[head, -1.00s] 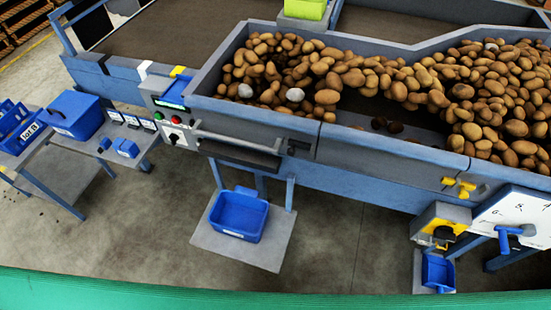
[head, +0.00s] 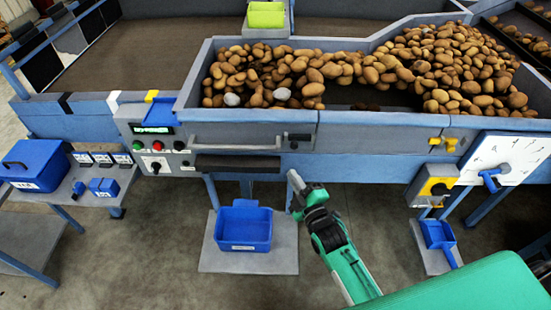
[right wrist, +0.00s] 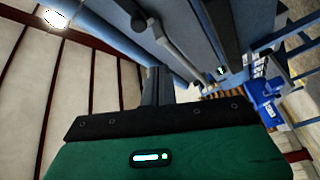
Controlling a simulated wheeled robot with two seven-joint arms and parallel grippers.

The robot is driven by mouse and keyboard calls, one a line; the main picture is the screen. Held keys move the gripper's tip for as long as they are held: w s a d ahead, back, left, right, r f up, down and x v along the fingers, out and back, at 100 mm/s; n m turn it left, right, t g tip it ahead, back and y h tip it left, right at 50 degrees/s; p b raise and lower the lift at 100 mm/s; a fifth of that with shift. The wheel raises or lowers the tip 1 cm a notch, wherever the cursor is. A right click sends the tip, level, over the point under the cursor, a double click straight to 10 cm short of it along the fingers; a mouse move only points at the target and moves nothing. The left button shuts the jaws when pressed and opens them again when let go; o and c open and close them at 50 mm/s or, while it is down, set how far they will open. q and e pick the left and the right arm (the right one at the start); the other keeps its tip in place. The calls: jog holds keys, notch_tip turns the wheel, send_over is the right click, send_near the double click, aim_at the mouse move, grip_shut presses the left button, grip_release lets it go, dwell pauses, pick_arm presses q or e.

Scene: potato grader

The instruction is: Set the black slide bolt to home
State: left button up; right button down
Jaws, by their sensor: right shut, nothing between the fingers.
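The black slide bolt (head: 298,137) is a small dark fitting on the grey-blue front wall of the potato hopper, to the right of the long bar handle. It is too small for me to tell its exact position in its track. My right gripper (head: 296,182) is shut and empty, below the bolt and apart from it, in front of the machine's lower edge. Its fingers (right wrist: 156,84) also show in the right wrist view, pointing up toward the machine's underside and front. My left gripper is not in view.
A control panel (head: 155,143) with buttons sits left of the bar handle (head: 235,143). A yellow latch (head: 443,143) and a white dial board (head: 505,158) are to the right. A blue bin (head: 244,228) stands below on a grey plate. Potatoes (head: 270,75) fill the hopper.

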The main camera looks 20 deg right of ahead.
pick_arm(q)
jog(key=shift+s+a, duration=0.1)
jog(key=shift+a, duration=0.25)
pick_arm(e)
jog(key=shift+s+a+r+t, duration=0.1)
jog(key=shift+a+r+t, duration=0.05)
jog(key=shift+r, duration=0.45)
jog(key=shift+a+r+t, duration=0.1)
jog(key=shift+r+t, duration=0.05)
jog(key=shift+r, duration=0.45)
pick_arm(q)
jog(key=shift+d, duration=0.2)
pick_arm(e)
jog(key=p+x, duration=0.3)
jog(key=x, duration=0.6)
jog(key=shift+w+a+r, duration=0.15)
jog(key=shift+w+r, duration=0.05)
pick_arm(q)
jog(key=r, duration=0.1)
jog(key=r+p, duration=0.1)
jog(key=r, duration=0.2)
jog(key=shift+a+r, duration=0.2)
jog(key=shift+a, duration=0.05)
pick_arm(e)
jog(key=d+f, duration=0.2)
jog(key=d, duration=0.1)
jog(key=shift+d, duration=0.2)
jog(key=shift+w, duration=0.1)
